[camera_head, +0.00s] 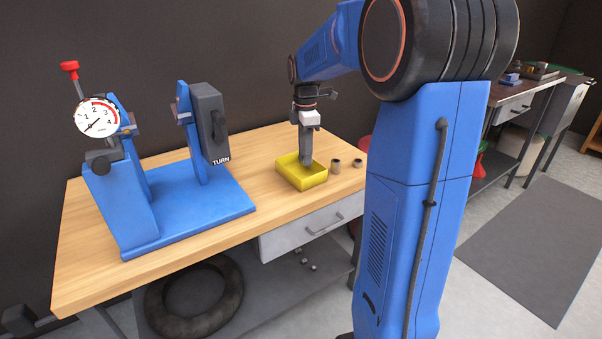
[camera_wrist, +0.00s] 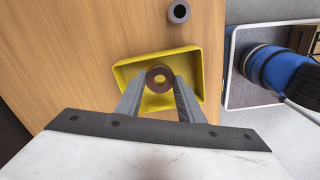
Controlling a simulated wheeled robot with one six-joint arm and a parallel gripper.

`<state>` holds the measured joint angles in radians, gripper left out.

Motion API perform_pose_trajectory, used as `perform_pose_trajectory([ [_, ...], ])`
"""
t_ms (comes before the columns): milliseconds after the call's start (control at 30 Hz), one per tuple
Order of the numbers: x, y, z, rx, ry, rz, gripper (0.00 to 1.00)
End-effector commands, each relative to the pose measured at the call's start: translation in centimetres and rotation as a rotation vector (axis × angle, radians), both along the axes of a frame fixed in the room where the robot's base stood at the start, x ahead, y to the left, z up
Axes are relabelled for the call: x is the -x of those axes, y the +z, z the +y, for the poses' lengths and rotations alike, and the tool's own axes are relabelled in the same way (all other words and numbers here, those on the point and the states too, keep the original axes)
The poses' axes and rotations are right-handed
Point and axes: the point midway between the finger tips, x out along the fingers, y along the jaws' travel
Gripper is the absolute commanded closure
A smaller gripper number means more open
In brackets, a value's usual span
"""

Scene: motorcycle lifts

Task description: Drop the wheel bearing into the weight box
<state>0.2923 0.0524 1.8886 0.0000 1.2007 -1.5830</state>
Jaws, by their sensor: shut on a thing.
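The weight box, an open yellow box (camera_head: 301,184), stands on the wooden bench near its right end. It also shows in the wrist view (camera_wrist: 196,72). My gripper (camera_head: 306,162) points down over the box, with its fingertips at the box opening. In the wrist view my gripper (camera_wrist: 162,84) is shut on the wheel bearing (camera_wrist: 160,70), a brownish ring with a pale centre hole. The bearing shows over the inside of the box. I cannot tell whether it touches the floor of the box. In the head view the bearing is hidden.
Two small grey-brown cylinders (camera_head: 335,165) (camera_head: 357,163) stand right of the box; one shows in the wrist view (camera_wrist: 178,11). A blue test stand (camera_head: 190,212) with a dial gauge (camera_head: 97,117) fills the bench's left side. A tyre (camera_head: 195,300) lies below.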

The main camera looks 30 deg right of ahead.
Motion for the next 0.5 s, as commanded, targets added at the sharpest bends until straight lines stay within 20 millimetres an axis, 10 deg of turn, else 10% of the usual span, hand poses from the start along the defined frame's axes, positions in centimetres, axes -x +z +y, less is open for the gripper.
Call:
perform_pose_trajectory([
  [200, 0.00, -0.03, 0.00, 0.000, 0.000, 0.000, 0.89],
  [233, 0.00, -0.03, 0.00, 0.000, 0.000, 0.000, 0.63],
  [300, 0.00, -0.02, 0.00, 0.000, 0.000, 0.000, 0.46],
  [500, 0.00, -0.02, 0.00, 0.000, 0.000, 0.000, 0.44],
])
